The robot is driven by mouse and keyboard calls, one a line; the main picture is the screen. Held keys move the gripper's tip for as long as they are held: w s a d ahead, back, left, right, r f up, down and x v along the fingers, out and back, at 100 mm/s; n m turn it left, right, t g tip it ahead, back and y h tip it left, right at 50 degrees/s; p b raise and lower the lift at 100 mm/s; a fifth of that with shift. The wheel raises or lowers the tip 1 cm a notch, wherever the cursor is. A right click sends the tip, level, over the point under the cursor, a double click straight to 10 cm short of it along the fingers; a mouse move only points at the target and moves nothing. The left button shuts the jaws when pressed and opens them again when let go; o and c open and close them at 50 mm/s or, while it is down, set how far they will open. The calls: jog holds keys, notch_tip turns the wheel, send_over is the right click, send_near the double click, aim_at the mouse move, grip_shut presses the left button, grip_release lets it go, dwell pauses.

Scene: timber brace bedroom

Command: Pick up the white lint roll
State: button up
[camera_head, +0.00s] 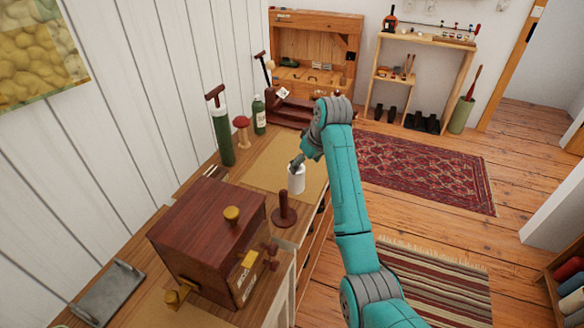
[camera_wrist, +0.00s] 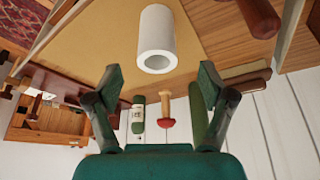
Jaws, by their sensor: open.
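The white lint roll (camera_head: 297,181) stands upright on the tan mat (camera_head: 262,176) on the wooden dresser top. In the wrist view the lint roll (camera_wrist: 156,28) is at the top centre, with its hollow open end facing my camera. My gripper (camera_head: 296,162) is by the roll's upper end in the head view, partly hidden by my wrist. In the wrist view my gripper (camera_wrist: 160,78) has its two dark green fingers spread apart with nothing between them. The roll appears beyond the fingertips, roughly centred between them, and I see no contact.
A dark red knobbed stand (camera_head: 284,212) is close in front of the roll, beside a large wooden box (camera_head: 207,240). A green cylinder (camera_head: 222,138), a red-topped mushroom (camera_head: 242,133) and a green bottle (camera_head: 259,115) stand along the wall. Part of the mat is bare.

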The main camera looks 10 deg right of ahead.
aim_at(297, 177)
jog(key=x, duration=1)
jog(key=shift+w+f, duration=0.25)
jog(key=shift+w, duration=0.1)
jog(key=shift+c, duration=0.2)
jog(key=c, duration=1.2)
